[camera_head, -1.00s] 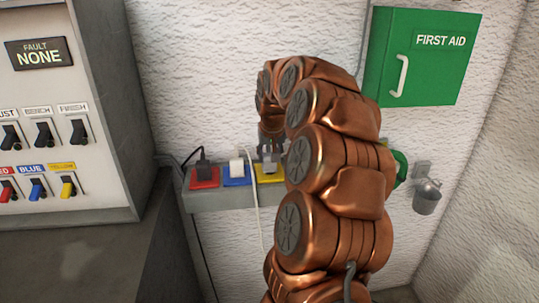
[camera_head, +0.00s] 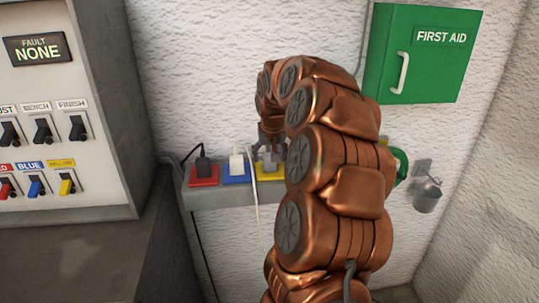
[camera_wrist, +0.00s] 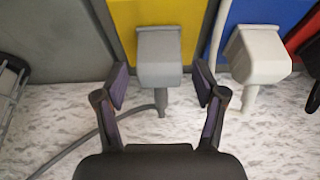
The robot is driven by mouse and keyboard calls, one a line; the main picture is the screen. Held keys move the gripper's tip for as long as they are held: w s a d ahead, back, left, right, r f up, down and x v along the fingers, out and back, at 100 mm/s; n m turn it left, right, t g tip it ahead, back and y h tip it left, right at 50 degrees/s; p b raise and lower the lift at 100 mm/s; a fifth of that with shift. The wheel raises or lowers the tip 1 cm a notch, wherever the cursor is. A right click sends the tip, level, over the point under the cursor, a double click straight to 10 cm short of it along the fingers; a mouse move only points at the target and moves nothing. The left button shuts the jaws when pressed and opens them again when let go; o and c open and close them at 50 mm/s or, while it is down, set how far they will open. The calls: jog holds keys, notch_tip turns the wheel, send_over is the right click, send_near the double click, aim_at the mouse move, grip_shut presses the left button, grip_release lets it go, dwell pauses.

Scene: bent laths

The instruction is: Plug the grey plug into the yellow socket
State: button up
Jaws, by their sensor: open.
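The grey plug (camera_wrist: 160,58) sits on the yellow socket (camera_wrist: 185,15) in the wrist view, with its body against the yellow face. Its grey cable leaves the lower end and runs left. In the head view the grey plug (camera_head: 269,163) stands upright on the yellow socket (camera_head: 270,176), partly hidden by my gripper and arm. My gripper (camera_wrist: 161,84) is open. Its two fingers are apart on either side of the plug, with gaps between them and it. In the head view my gripper (camera_head: 270,150) is just above the yellow socket.
A white plug (camera_head: 237,162) stands in the blue socket (camera_head: 237,180), with its white cord hanging down. A black plug (camera_head: 202,164) stands in the red socket (camera_head: 204,181). A grey shelf (camera_head: 225,197) carries the sockets. A green first aid box (camera_head: 425,55) hangs at right.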

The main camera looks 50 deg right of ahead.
jog(key=v, duration=1.2)
dwell(0.5)
jog(key=s+a+f+n+g+y, duration=0.1)
jog(key=s+a+f+n, duration=0.15)
jog(key=a, duration=0.85)
jog(key=s+a+f+n+g+y, duration=0.15)
jog(key=s+a+f, duration=0.25)
jog(key=a, duration=0.8)
jog(key=s+a+f+n+g, duration=0.1)
jog(key=s+a+f, duration=0.4)
jog(key=s, duration=0.5)
jog(key=s+a+f+n+g, duration=0.2)
jog(key=s+a+f, duration=0.3)
jog(key=s, duration=0.5)
jog(key=shift+a+f+p, duration=0.25)
jog(key=shift+a+p, duration=0.15)
jog(key=shift+a, duration=0.35)
